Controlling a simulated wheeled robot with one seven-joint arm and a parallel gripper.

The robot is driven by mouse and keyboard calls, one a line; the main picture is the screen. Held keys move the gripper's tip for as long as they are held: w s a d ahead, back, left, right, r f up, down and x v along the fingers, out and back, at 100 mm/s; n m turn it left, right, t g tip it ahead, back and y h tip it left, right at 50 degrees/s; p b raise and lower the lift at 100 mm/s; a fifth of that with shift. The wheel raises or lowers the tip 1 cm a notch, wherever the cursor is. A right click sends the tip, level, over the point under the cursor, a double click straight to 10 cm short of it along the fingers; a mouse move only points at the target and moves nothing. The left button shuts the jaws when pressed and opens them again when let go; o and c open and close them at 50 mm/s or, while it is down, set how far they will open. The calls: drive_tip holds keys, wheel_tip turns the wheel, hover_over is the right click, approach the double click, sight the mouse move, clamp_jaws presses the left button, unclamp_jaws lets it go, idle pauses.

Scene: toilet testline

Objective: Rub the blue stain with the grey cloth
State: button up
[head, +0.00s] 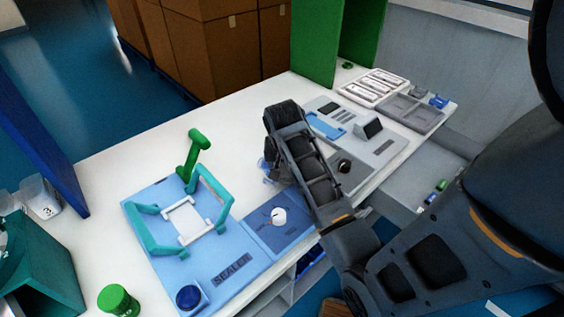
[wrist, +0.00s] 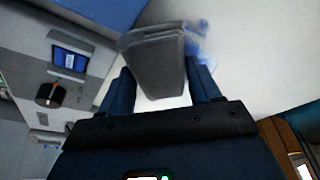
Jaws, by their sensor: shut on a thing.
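My gripper (wrist: 162,82) is shut on the grey cloth (wrist: 157,58), which sits folded between its two fingers in the wrist view. The blue stain (wrist: 199,42) shows on the white table just beside the cloth's far right edge, and the cloth hides part of it. In the head view my gripper (head: 275,158) points down at the table, left of the grey device with a screen. A bit of the blue stain (head: 265,168) shows there beside the gripper. I cannot tell whether the cloth touches the table.
A blue sealer (head: 215,275) with a teal frame and green lever stands left of my gripper. A grey device (head: 372,128) with a screen stands right of it. White and grey trays (head: 412,113) lie at the far right. The white table (head: 130,172) behind the sealer is clear.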

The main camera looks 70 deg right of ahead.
drive_tip(key=shift+w+a+r, duration=0.1)
drive_tip(key=shift+w+a, duration=0.55)
drive_tip(key=shift+a, duration=0.3)
drive_tip(key=shift+w+d+r+b, duration=0.1)
drive_tip(key=shift+w+d, duration=0.95)
drive_tip(key=shift+w, duration=0.65)
drive_tip(key=shift+w+d+r+b, duration=0.1)
drive_tip(key=shift+w+d, duration=0.9)
drive_tip(key=shift+w, duration=0.65)
drive_tip(key=shift+w+d+r+b, duration=0.1)
drive_tip(key=shift+w+d, duration=0.95)
drive_tip(key=shift+w, duration=0.65)
drive_tip(key=shift+r, duration=0.1)
drive_tip(key=shift+r+p, duration=0.1)
drive_tip(key=shift+p, duration=0.25)
drive_tip(key=shift+s+a+r, duration=0.1)
drive_tip(key=shift+s+a, duration=0.95)
drive_tip(key=shift+s, duration=0.65)
drive_tip(key=shift+s+a+r, duration=0.1)
drive_tip(key=shift+s+a, duration=0.95)
drive_tip(key=shift+s, duration=0.65)
drive_tip(key=shift+s+a, duration=1.05)
drive_tip(key=shift+s, duration=0.65)
drive_tip(key=shift+r, duration=0.1)
drive_tip(key=shift+r, duration=2.9)
